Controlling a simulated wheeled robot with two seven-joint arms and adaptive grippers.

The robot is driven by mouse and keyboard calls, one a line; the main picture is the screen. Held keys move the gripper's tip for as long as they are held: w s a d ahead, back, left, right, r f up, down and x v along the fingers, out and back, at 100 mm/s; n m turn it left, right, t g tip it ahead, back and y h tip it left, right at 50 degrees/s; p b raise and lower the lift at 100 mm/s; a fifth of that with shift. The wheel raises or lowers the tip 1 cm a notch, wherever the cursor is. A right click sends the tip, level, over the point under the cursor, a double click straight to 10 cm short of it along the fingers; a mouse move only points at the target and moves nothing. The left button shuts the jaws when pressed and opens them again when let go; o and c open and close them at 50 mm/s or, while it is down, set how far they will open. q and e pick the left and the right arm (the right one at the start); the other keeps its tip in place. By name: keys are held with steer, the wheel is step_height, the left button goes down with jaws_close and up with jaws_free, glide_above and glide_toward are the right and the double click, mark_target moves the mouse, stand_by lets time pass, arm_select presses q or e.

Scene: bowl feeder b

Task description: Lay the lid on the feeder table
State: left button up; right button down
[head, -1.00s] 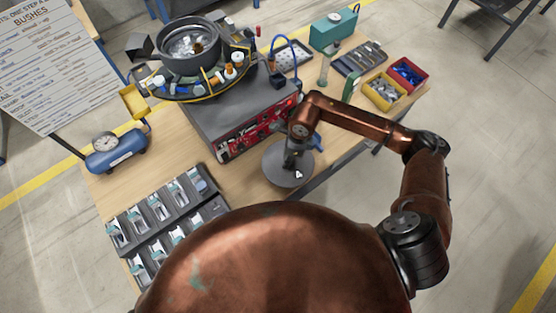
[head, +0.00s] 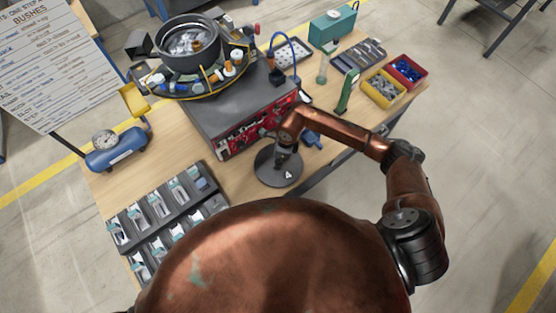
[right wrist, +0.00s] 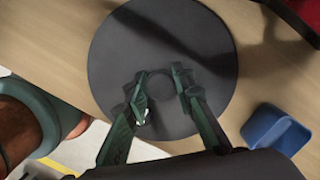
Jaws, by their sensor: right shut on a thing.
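The lid (head: 268,176) is a dark grey round disc near the front edge of the wooden feeder table (head: 150,180). It also fills the middle of the right wrist view (right wrist: 120,50). My right gripper (right wrist: 160,86) is shut on the knob at the lid's centre; in the head view the gripper (head: 284,153) is above the disc. The lid looks level and overlaps the table's front edge in the picture. I cannot tell whether it touches the tabletop. My left gripper is not in view.
The bowl feeder (head: 187,45) stands on a grey and red cabinet (head: 240,110) behind the lid. A black parts rack (head: 165,208) is left of it. A blue bin (right wrist: 275,130) is close on the right. Bare wood lies between rack and cabinet.

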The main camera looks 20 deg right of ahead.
steer(key=c, duration=1.7)
jaws_free()
steer(key=shift+f, duration=0.1)
steer(key=shift+o, duration=0.2)
step_height(320, 180, up, 12)
steer(key=d, duration=0.1)
steer(key=shift+s+d, duration=0.35)
steer(key=shift+s, duration=0.1)
